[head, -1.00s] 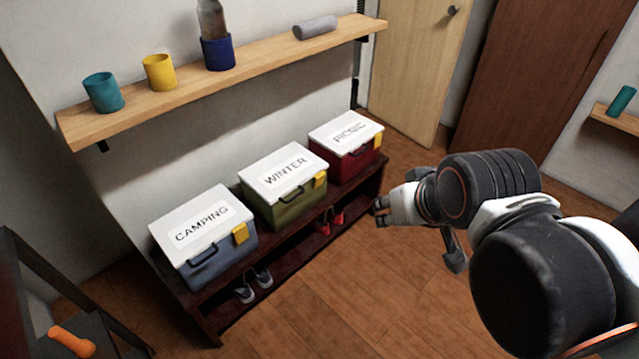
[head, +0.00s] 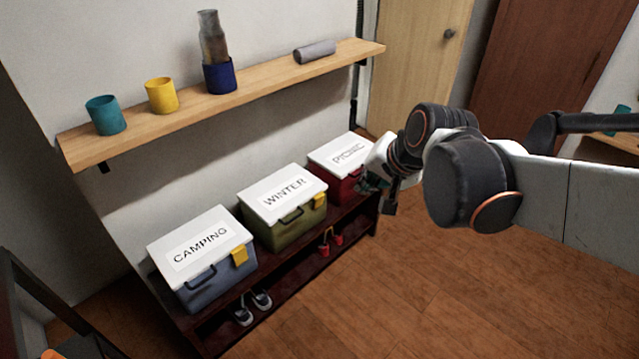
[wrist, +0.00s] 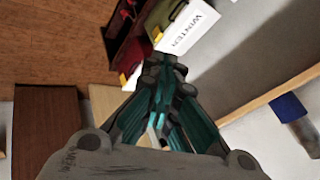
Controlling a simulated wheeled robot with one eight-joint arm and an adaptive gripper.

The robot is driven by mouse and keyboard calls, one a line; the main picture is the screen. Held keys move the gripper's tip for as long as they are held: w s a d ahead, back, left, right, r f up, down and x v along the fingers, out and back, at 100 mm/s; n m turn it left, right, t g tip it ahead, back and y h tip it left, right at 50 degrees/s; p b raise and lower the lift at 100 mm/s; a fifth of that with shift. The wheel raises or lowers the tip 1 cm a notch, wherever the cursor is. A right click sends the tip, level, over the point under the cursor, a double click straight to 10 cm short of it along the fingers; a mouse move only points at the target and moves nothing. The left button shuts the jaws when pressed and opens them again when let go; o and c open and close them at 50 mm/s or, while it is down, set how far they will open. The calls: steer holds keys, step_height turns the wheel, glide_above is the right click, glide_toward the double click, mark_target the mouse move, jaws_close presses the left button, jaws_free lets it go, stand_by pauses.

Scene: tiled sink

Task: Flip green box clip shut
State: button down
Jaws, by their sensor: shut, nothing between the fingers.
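The green box (head: 300,231) has a white lid marked WINTER (head: 284,192) and stands in the middle of the bench. Its yellow clip (head: 319,200) is at the right end of its front, by the lid edge; its exact angle is too small to tell. The wrist view shows the green box (wrist: 178,12) and its clip (wrist: 157,33) at the top. My gripper (head: 366,183) is shut and empty, in front of the red box and to the right of the green box's clip. In the wrist view its teal fingers (wrist: 165,78) are together, below the clip in the picture and apart from it.
A blue CAMPING box (head: 215,283) stands left of the green box; a red PICNIC box (head: 345,188), partly behind my gripper, stands right. A wooden shelf (head: 270,78) with cups runs above. Shoes (head: 252,305) sit on the lower bench level. Floor in front is clear.

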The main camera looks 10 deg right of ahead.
steer(key=w+d+f+m+y, duration=0.1)
steer(key=w+f+m, duration=0.5)
steer(key=w, duration=0.4)
steer(key=w+d+f+m+y, duration=0.1)
steer(key=w+d+f+m, duration=0.1)
steer(key=w+f+m, duration=0.6)
steer(key=w+d+f+m+t+y, duration=0.1)
steer(key=w+d+f+m, duration=0.1)
steer(key=f, duration=1)
steer(key=w+d+f+m+t+y, duration=0.1)
steer(key=w+f+m, duration=0.4)
steer(key=f, duration=0.6)
steer(key=shift+d+f+m+y, duration=0.3)
steer(key=shift+d+f+m, duration=0.05)
steer(key=shift+m, duration=0.05)
steer(key=shift+w+a, duration=0.1)
